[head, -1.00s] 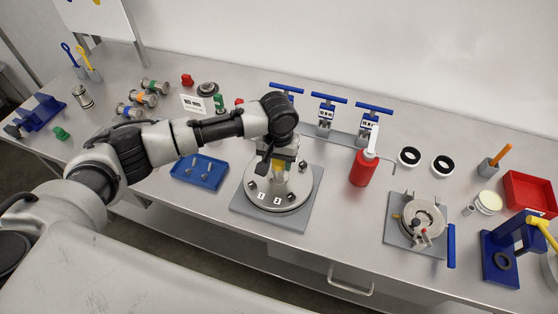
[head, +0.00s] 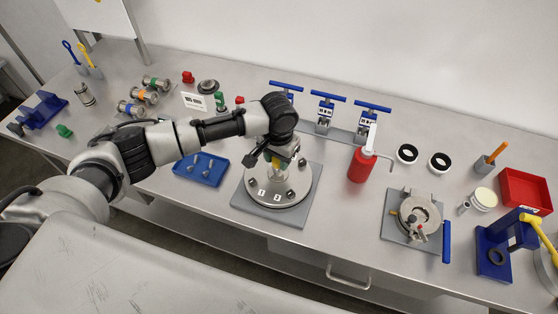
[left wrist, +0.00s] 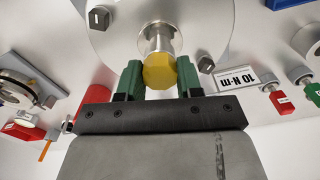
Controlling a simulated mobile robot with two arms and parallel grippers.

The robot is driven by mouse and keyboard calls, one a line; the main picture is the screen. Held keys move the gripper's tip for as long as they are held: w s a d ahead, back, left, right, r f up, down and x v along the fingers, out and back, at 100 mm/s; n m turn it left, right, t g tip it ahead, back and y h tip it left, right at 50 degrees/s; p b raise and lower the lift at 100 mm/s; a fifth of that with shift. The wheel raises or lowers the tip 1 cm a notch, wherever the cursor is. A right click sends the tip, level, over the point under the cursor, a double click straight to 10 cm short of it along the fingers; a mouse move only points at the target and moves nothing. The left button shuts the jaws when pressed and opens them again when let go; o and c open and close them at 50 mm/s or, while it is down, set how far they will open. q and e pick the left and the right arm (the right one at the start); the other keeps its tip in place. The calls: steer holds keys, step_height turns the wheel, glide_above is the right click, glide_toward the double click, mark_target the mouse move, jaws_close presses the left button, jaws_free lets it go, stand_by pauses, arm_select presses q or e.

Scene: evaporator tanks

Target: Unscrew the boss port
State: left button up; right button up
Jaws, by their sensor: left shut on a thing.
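The boss port (left wrist: 158,72) has a yellow hexagonal head on a short silver stub. It stands in the middle of a round metal lid (left wrist: 115,42), with bolt heads around it. In the head view the lid (head: 270,196) sits on a square grey plate near the front of the bench. My left gripper (head: 279,163) is over the lid's middle. In the left wrist view its green fingers lie on both sides of the yellow head, shut on it. The wrist hides much of the port in the head view. My right gripper is not in view.
A blue tray (head: 202,183) lies left of the lid's plate. Blue-handled tools (head: 326,112) stand behind, with a red bottle (head: 361,166) to the right. A smaller round fixture (head: 420,218) sits farther right. A 10 N·m card (left wrist: 238,83) shows in the left wrist view.

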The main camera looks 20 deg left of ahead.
arm_select(q)
steer(key=n+p, duration=0.2)
steer(key=shift+r+p, duration=0.25)
steer(key=shift+p, duration=0.1)
steer(key=shift+f+n, duration=0.25)
steer(key=shift+n, duration=1.35)
steer(key=shift+n, duration=2.5)
steer(key=n, duration=0.5)
